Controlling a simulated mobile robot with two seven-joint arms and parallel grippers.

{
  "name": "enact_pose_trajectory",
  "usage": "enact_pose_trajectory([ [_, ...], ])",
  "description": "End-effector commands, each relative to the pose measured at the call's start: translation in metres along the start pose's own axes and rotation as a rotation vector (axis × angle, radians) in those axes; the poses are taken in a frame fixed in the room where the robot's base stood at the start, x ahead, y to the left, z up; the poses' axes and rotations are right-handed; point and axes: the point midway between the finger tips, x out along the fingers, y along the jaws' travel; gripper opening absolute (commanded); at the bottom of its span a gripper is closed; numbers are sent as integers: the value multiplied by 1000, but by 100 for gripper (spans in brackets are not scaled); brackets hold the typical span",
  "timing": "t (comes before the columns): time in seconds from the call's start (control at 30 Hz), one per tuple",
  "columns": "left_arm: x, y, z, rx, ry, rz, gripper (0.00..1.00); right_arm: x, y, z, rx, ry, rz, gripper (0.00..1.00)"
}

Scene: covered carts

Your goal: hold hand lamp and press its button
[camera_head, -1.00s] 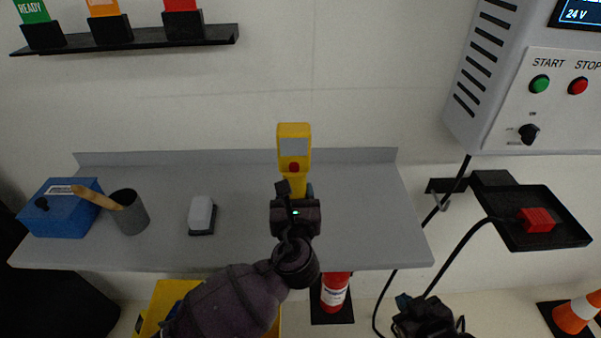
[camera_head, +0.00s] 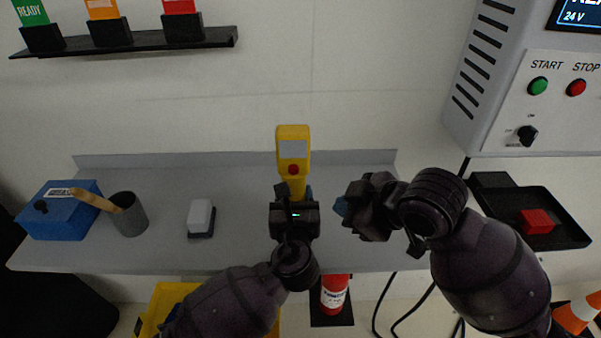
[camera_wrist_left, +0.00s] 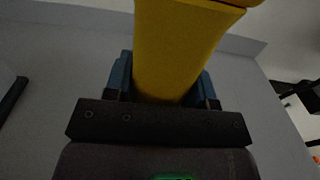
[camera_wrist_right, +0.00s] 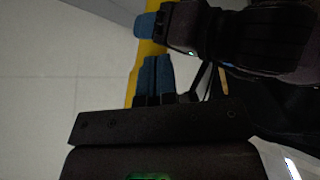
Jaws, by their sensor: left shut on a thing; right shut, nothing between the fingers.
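The yellow hand lamp (camera_head: 292,136) stands upright above the grey shelf, with a grey panel and a red button (camera_head: 293,169) facing me. My left gripper (camera_head: 293,194) is shut on its lower handle; the handle also shows between the blue fingers in the left wrist view (camera_wrist_left: 170,60). My right gripper (camera_head: 340,206) is shut and empty, to the right of the lamp and lower than the button. In the right wrist view, its closed blue fingertips (camera_wrist_right: 156,72) overlap the yellow handle; I cannot tell whether they touch it.
The grey shelf (camera_head: 240,250) holds a blue box (camera_head: 62,222), a grey cup (camera_head: 130,215) with a wooden handle, and a white-topped block (camera_head: 200,213). A control box (camera_head: 500,100) hangs at right, above a black tray (camera_head: 570,232) with a red block (camera_head: 537,221).

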Motion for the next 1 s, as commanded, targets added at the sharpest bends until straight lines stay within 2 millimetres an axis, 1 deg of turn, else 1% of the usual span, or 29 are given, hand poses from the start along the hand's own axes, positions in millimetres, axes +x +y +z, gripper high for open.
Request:
enact_pose_trajectory([
  [0.03,0,0,-3,2,5,1,12,-4,4,-11,-29,-2,-11,0],
  [0.2,0,0,-3,2,4,1,12,-18,11,-42,-119,-24,-60,0],
  [0.4,0,0,-3,2,4,1,12,-38,18,-75,-232,-62,-107,0],
  [0.5,0,0,-3,2,4,1,12,-47,20,-86,-279,-84,-122,0],
  [0.63,0,0,-2,2,4,1,12,-56,22,-97,-324,-105,-136,0],
  [0.73,0,1,-2,2,4,1,12,-60,22,-101,-344,-117,-141,0],
  [1.0,0,1,-2,2,4,1,12,-62,22,-103,-354,-123,-146,0],
])
